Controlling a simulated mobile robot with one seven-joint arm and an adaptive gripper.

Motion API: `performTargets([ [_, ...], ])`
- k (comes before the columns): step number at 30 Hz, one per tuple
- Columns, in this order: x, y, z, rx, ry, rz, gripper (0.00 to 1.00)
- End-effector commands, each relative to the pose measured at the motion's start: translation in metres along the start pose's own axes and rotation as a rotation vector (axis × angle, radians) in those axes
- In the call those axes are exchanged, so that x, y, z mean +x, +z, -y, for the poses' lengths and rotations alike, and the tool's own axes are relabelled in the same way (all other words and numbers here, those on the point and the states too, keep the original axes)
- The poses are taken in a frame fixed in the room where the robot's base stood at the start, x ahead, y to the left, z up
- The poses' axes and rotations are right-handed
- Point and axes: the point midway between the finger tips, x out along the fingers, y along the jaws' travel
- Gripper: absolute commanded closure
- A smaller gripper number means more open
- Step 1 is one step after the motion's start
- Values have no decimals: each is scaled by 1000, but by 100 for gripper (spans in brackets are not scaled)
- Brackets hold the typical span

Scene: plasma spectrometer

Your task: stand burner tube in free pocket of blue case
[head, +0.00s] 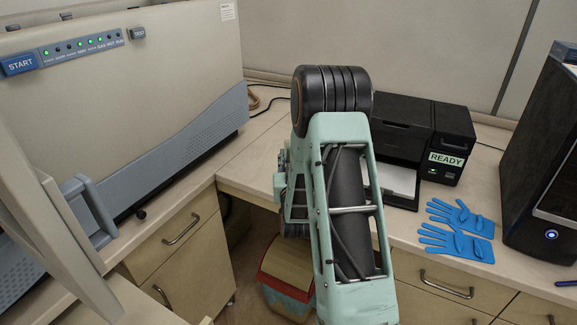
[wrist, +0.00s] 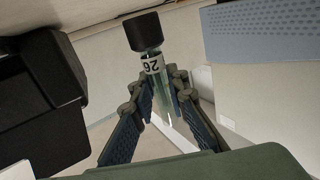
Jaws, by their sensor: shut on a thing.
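The burner tube (wrist: 153,64) shows in the wrist view as a clear glass tube with a black end and a white label with dark digits. My gripper (wrist: 158,86) is shut on it, with the fingers around the glass below the label. The black end sticks out beyond the fingertips. The tube is held in the air, clear of the bench. In the head view my own arm hides the gripper and the tube. I cannot make out the blue case or its pockets in either view.
The spectrometer (head: 120,90) with its START button stands on the left bench. A black printer (head: 445,140) marked READY, blue gloves (head: 458,228) and a black computer tower (head: 540,160) occupy the right bench. A red-rimmed bin (head: 268,280) stands on the floor between the benches.

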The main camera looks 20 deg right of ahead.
Motion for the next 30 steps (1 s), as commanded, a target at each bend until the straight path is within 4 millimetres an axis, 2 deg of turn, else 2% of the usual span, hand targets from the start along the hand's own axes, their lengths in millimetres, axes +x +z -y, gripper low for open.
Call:
performTargets([
  [3,6,9,-3,0,1,1,100],
  [11,5,34,-2,1,0,0,100],
  [25,5,41,-2,1,0,-1,100],
  [26,5,40,-2,1,0,0,85],
  [30,4,39,-2,1,0,0,69],
])
